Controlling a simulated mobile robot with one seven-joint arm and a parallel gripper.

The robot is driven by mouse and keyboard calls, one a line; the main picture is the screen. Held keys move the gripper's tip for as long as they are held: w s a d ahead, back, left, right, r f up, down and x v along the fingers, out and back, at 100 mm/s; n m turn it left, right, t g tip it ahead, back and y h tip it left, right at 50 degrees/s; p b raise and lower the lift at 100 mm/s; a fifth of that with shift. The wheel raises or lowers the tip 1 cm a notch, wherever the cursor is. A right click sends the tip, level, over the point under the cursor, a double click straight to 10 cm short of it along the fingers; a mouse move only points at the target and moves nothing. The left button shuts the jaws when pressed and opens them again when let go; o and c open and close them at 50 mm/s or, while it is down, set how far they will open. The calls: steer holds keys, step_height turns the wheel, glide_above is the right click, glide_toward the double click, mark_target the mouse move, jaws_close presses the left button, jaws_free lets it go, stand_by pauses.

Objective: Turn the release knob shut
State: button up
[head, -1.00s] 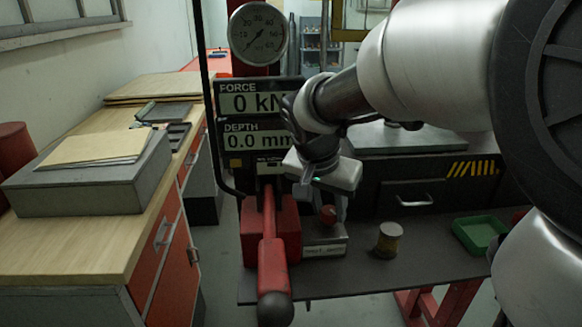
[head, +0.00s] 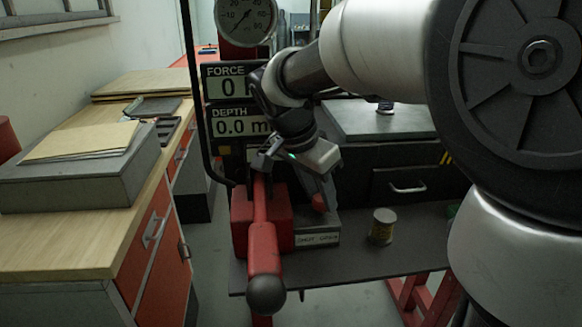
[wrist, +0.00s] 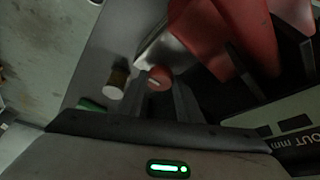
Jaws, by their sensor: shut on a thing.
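The release knob (head: 319,203) is small, round and red. It sits on a grey block (head: 318,240) with a lettered label on its front, to the right of the red lever's base. In the wrist view the knob (wrist: 158,73) shows a pale line across its face. My gripper (head: 323,193) points down at the knob from above, its body tilted. In the wrist view its dark fingers (wrist: 168,92) are shut on the knob, one on each side. The fingers hide part of the knob in the head view.
A red lever (head: 262,245) with a black ball end sticks out close left of the knob. Force and depth displays (head: 235,105) and a dial gauge (head: 245,18) stand behind. A yellowish spool (head: 382,226) stands on the dark shelf to the right.

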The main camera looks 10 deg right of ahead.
steer(key=o, duration=1)
steer(key=shift+o, duration=0.2)
steer(key=p+v, duration=0.3)
steer(key=v, duration=1.4)
steer(key=shift+r, duration=0.25)
